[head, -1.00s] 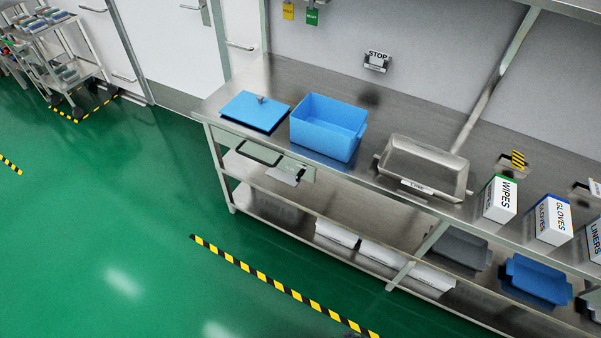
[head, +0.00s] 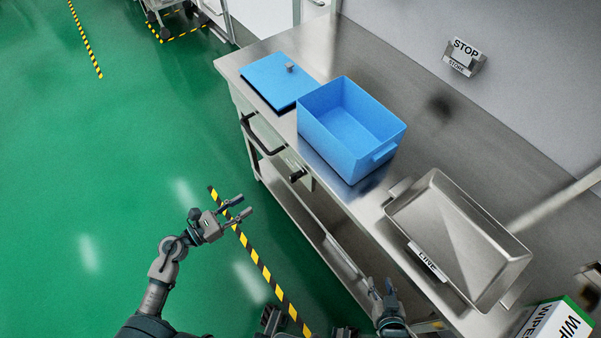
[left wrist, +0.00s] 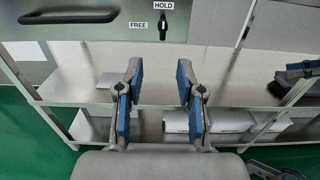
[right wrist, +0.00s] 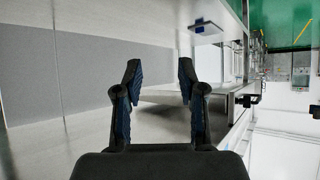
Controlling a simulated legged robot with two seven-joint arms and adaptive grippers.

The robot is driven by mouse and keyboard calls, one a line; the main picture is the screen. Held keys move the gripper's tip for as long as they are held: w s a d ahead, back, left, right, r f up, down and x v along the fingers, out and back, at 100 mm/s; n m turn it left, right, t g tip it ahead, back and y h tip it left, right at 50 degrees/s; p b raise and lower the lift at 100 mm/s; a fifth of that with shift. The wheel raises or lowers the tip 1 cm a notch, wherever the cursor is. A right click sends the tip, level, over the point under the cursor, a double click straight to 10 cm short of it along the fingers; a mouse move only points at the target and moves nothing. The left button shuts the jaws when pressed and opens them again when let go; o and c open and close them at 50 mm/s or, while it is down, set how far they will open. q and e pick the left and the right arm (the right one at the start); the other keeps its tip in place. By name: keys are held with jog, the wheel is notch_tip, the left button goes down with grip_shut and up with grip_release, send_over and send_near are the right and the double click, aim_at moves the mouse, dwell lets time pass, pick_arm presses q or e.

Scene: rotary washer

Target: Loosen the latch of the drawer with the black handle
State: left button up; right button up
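The drawer's black handle (head: 262,138) is under the bench top, below the blue lid. The dark latch (head: 296,175) sits to its right on the drawer front. In the left wrist view the handle (left wrist: 68,17) is at top left and the latch (left wrist: 162,27) stands upright below the HOLD label (left wrist: 163,5), with the FREE label (left wrist: 139,25) to its left. My left gripper (head: 244,207) is open and empty, over the floor in front of the bench and apart from the latch. My right gripper (head: 381,288) is open and empty near the bench's front edge, below the metal tray.
A blue lid (head: 277,79), an open blue bin (head: 322,131) and a metal tray (head: 440,211) stand on the bench (head: 400,190). A WIPES box (head: 555,322) is at the lower right. Lower shelves run beneath the bench. The green floor (head: 120,130) in front is clear.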

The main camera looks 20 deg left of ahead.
aim_at(291, 178)
pick_arm(q)
jog(key=x, duration=0.5)
jog(key=p+x, duration=0.1)
jog(key=x, duration=1)
jog(key=shift+s+d+r, duration=0.25)
jog(key=shift+d, duration=0.15)
jog(key=shift+w+a+f, duration=0.15)
jog(key=shift+w+a, duration=0.15)
jog(key=shift+w, duration=0.15)
jog(key=shift+d, duration=0.6)
grip_shut()
pick_arm(e)
jog(key=s+g, duration=0.1)
jog(key=s+d+f+g, duration=0.2)
jog(key=s, duration=0.1)
jog(key=shift+d+f+h, duration=0.25)
jog(key=shift+h, duration=0.15)
